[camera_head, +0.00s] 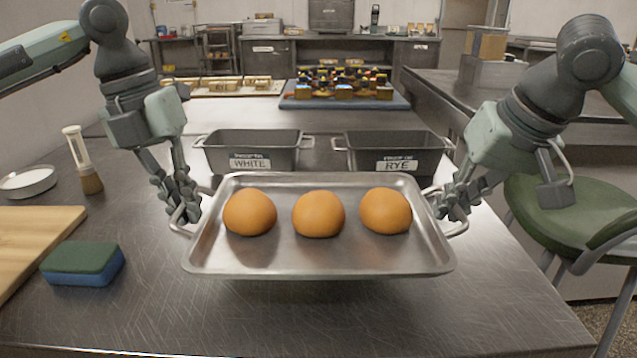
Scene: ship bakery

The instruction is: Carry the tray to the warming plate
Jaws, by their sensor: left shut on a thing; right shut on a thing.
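A silver metal tray (318,262) with three round golden buns, a left one (249,212), a middle one (318,214) and a right one (385,211), is held level above the steel counter; a shadow lies under it. My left gripper (184,212) is shut on the tray's left handle. My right gripper (450,210) is shut on the tray's right handle. I cannot tell which thing in view is the warming plate.
Two dark bins labelled WHITE (250,150) and RYE (397,152) stand just behind the tray. A blue mat (345,103) holds several small items behind. A green stool (555,212) stands right.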

